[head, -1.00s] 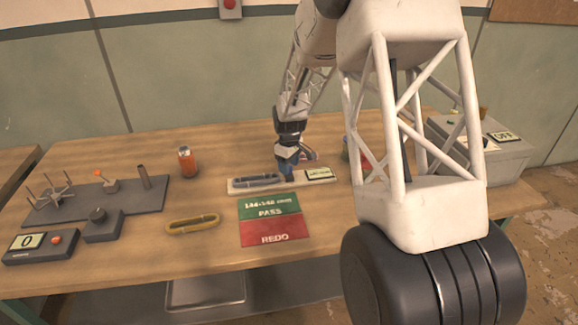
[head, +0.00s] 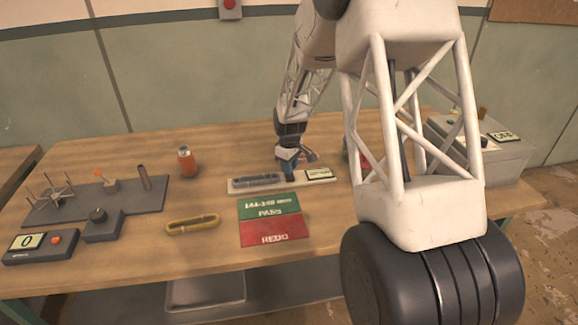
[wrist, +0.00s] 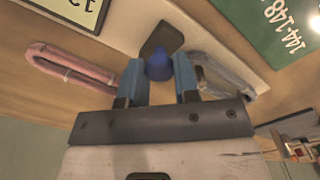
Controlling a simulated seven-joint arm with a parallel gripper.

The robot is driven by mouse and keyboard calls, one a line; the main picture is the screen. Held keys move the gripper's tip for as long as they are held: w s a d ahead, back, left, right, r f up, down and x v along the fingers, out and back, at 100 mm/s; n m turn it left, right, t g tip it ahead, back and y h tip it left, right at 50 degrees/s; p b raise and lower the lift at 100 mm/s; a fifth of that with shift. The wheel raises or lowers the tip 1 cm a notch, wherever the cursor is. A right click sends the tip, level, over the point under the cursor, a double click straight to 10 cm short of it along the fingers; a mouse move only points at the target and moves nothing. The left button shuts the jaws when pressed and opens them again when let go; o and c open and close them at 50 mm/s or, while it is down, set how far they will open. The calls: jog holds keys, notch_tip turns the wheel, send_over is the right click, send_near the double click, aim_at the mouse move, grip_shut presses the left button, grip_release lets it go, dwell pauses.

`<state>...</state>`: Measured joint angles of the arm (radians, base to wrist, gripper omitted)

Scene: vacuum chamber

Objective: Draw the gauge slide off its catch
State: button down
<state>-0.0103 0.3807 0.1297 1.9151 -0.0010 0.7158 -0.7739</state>
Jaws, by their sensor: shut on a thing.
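The gauge is a pale flat board (head: 325,184) on the bench with a small display (head: 319,174) at its right end. A blue-grey loop (head: 256,181) lies on its left part. The gauge slide is a dark block (wrist: 161,38) with a blue knob (wrist: 160,67) in the wrist view. My gripper (head: 288,170) is down at the board, right of the loop. In the wrist view my gripper (wrist: 158,80) has its blue fingers on both sides of the knob, shut on it. The catch cannot be made out.
A green and red PASS/REDO mat (head: 272,221) lies in front of the gauge. A yellow loop (head: 193,224) lies to its left. A pink loop (wrist: 70,66) lies beside the board. An orange jar (head: 187,162) stands behind left; a grey box (head: 500,160) stands far right.

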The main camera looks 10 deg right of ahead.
jog(key=shift+d, duration=0.65)
jog(key=c, duration=0.9)
grip_release()
jog(key=shift+o, duration=0.2)
jog(key=shift+r, duration=0.1)
jog(key=shift+r, duration=3.8)
